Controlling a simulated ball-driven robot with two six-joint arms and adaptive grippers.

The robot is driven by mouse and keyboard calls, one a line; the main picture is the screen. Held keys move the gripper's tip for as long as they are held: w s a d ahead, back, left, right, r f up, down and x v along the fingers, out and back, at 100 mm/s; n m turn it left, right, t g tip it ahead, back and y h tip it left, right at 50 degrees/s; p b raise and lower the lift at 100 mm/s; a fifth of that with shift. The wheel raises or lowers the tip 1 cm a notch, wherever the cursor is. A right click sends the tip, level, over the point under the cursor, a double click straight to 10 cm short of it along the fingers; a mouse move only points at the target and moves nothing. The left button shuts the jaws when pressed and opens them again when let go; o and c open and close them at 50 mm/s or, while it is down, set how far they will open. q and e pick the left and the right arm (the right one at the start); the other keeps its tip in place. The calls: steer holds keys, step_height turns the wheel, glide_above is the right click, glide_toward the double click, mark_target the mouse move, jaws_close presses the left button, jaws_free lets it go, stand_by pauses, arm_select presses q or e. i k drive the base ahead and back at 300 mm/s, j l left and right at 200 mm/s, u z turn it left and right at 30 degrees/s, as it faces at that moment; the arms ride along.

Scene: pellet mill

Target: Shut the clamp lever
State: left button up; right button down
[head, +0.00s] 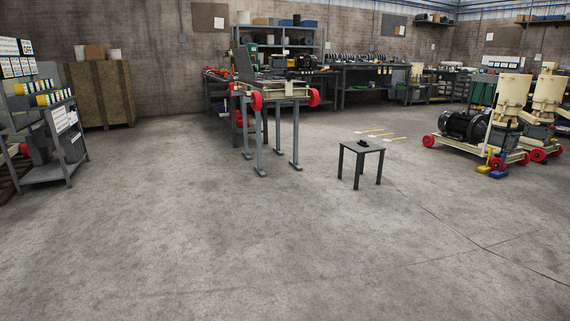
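I cannot make out a clamp lever for certain at this distance. A small dark side table (376,148) stands on the open floor right of centre, with a small black object (363,143) on top, too small to identify. Beige pellet machines (513,88) with a black motor (459,125) and red wheels stand at the right. A beige machine (283,88) with red wheels sits on a grey-legged stand (296,140) near the middle. Neither of my grippers is in view.
A grey shelf rack (45,175) stands at the left edge, a brown crate (100,95) behind it. Workbenches (375,67) line the back wall. Yellow and blue items (499,165) stand before the right machines. The foreground floor is clear.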

mark_target(290, 78)
steer(key=i, duration=5.2)
